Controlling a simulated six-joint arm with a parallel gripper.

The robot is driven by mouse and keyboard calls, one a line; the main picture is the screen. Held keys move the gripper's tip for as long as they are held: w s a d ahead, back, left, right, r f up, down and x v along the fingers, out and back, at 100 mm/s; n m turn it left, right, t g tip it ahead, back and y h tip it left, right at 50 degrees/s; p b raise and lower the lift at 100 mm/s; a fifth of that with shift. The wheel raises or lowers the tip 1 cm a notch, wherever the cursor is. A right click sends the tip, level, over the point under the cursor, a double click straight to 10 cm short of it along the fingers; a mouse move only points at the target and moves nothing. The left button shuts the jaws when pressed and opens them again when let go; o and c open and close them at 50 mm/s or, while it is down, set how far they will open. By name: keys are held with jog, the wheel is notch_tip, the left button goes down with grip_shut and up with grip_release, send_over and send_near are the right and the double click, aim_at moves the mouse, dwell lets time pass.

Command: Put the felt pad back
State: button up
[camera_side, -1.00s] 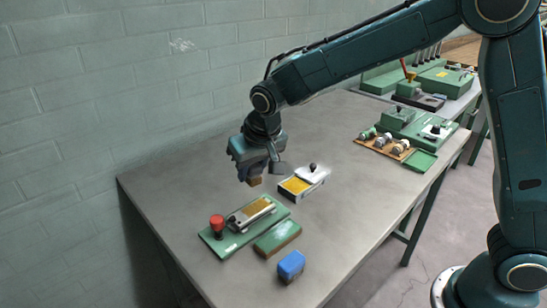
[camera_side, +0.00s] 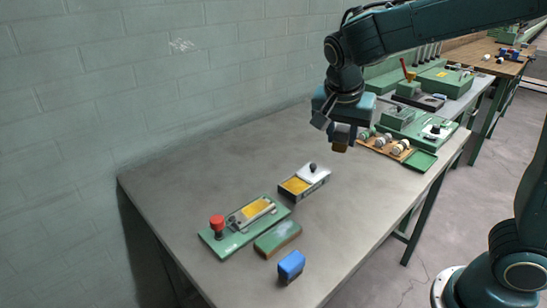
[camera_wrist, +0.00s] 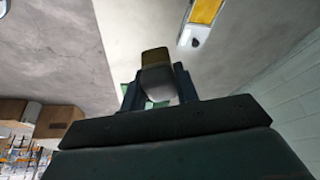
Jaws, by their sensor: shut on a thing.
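My gripper (camera_side: 342,136) is above the table toward its right side, pointing down. It is shut on a small brown block, which I take to be the felt pad (camera_side: 341,148). In the wrist view the pad (camera_wrist: 155,58) sticks out between my two dark fingers (camera_wrist: 158,88), olive-brown at the far end and grey nearer me. The pad hangs clear of the table. An open box with a yellow inside and a white, black-knobbed lid (camera_side: 305,183) lies on the table to the lower left of my gripper.
On the table (camera_side: 220,160) are a green plate with a red knob (camera_side: 217,224), a green block (camera_side: 277,238) and a blue block (camera_side: 291,265). A brown tray with several spools (camera_side: 390,147) and green gear stand at the right. The table's left part is clear.

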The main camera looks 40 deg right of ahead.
send_over(331, 214)
jog(key=a, duration=0.1)
jog(key=f, duration=1.6)
jog(key=shift+s+a+f, duration=0.1)
jog(key=shift+s+a, duration=0.05)
jog(key=shift+s, duration=0.05)
jog(key=shift+f, duration=1.9)
jog(key=shift+f, duration=0.1)
jog(key=o, duration=0.9)
jog(key=shift+v, duration=6.15)
